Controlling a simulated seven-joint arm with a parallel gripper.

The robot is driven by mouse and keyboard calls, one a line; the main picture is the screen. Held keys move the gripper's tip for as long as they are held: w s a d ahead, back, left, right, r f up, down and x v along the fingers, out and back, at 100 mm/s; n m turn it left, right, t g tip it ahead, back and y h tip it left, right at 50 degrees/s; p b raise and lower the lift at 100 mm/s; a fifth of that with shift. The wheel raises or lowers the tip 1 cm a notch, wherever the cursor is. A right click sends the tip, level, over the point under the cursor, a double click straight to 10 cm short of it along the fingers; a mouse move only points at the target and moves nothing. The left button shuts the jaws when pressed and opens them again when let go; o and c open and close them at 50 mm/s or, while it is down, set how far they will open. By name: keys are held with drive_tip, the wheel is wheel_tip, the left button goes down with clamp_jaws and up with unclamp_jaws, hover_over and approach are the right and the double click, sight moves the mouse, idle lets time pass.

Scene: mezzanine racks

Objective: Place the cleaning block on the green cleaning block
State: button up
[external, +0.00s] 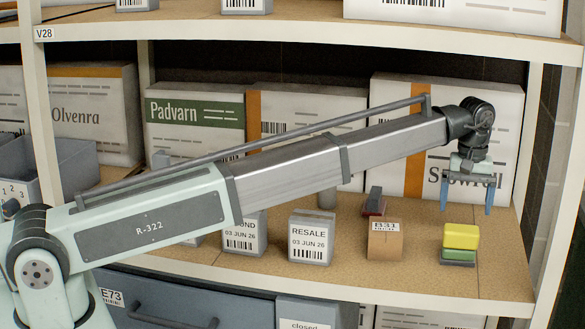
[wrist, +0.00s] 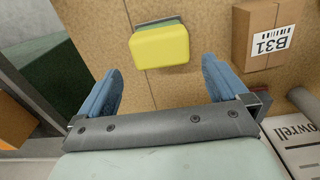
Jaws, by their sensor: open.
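A yellow cleaning block (external: 461,236) rests on top of the green cleaning block (external: 459,255) near the right end of the shelf. The green block has a dark grey base layer. In the wrist view the yellow block (wrist: 160,47) covers most of the green block (wrist: 157,21), of which only a thin edge shows. My gripper (external: 466,197) is open and empty, with its blue fingers pointing down. It is above the stack and apart from it. In the wrist view the stack lies just beyond the gap between the fingers (wrist: 160,78).
A brown B31 box (external: 385,245) stands left of the stack, and a red block with a dark grey part (external: 375,203) is behind it. White RESALE box (external: 311,240) is further left. Large cartons (external: 390,125) line the back. A rack post (external: 560,190) stands at the right.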

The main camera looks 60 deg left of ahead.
sight(457, 226)
drive_tip(key=shift+r, duration=2.4)
